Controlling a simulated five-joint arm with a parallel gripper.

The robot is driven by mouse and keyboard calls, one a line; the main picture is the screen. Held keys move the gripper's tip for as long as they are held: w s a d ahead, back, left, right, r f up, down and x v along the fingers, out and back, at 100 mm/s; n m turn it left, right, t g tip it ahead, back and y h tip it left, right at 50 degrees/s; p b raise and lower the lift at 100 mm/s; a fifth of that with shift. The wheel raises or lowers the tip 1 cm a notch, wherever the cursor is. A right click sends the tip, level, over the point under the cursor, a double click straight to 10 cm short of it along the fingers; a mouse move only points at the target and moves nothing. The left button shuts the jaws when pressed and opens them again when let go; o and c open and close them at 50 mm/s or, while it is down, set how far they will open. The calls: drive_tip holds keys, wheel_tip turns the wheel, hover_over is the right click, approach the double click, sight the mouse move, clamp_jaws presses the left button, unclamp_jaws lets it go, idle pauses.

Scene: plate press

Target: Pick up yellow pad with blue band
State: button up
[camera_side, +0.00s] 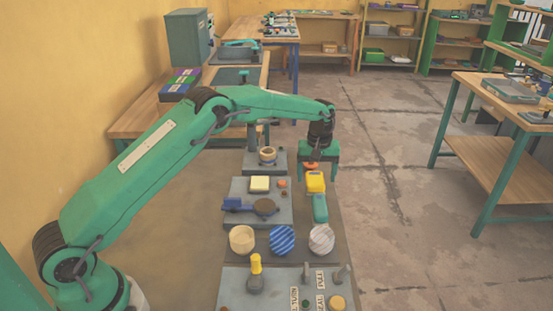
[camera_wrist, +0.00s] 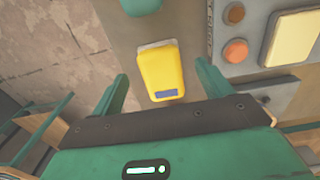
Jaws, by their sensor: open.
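The yellow pad with the blue band (camera_wrist: 160,70) lies on the bench, its blue band on the side nearest my gripper in the wrist view. In the side view my gripper (camera_side: 318,174) points down over the far end of the pad.
A grey panel (camera_side: 240,187) with a cream block (camera_side: 260,183), an orange button (camera_wrist: 236,51) and a blue piece (camera_side: 236,205) stands left of the pad. Three round pieces, one blue-striped (camera_side: 282,240), stand nearer. Something orange (camera_side: 310,165) shows behind the fingers.

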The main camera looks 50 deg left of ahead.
sight(316, 182)
drive_tip(key=shift+f, duration=1.65)
drive_tip(key=c, duration=1.1)
